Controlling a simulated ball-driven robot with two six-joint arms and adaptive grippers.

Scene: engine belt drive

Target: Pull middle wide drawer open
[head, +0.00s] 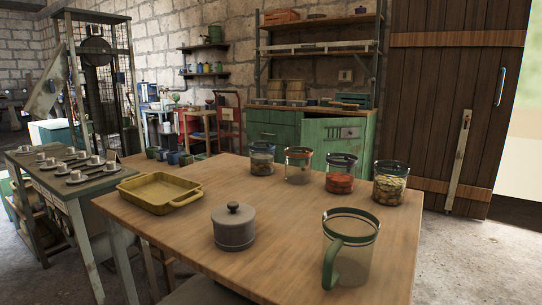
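A worn green cabinet (312,146) stands against the back wall, beyond the wooden table. Its front has green panels with small pulls or plates, one on the left part (268,135) and one on the right part (349,133). Neither of my grippers is in the head view.
A wooden table (290,222) fills the foreground, bearing a yellow baking dish (160,192), a lidded grey pot (233,227), a clear pitcher (350,250) and several jars. A side table (65,192) with cups stands left. Bare floor (470,255) lies right, before a wooden door (450,95).

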